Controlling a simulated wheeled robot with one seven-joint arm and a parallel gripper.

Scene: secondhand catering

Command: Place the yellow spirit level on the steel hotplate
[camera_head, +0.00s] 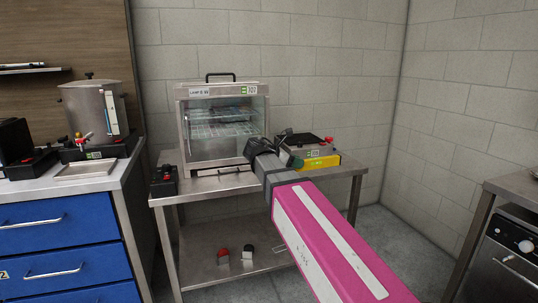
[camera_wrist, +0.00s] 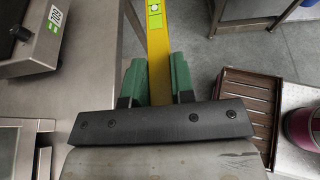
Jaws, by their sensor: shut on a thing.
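The yellow spirit level (camera_head: 322,162) shows in the head view at the right part of the steel table, in front of a low appliance with a dark top, which looks like the steel hotplate (camera_head: 308,143). My gripper (camera_head: 292,160) is shut on the level's near end. In the wrist view, the green fingers of my gripper (camera_wrist: 157,85) pinch the level (camera_wrist: 157,45) from both sides, and it extends away past the top edge. The level's far end is out of that view. The gap between level and table is hard to judge.
A glass-fronted steel cabinet (camera_head: 222,125) stands left of the gripper on the table (camera_head: 215,185). A black control box (camera_head: 163,182) sits at its left. A labelled steel appliance (camera_wrist: 40,35) is at the left of the wrist view; a brown slatted tray (camera_wrist: 248,100) is at right.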

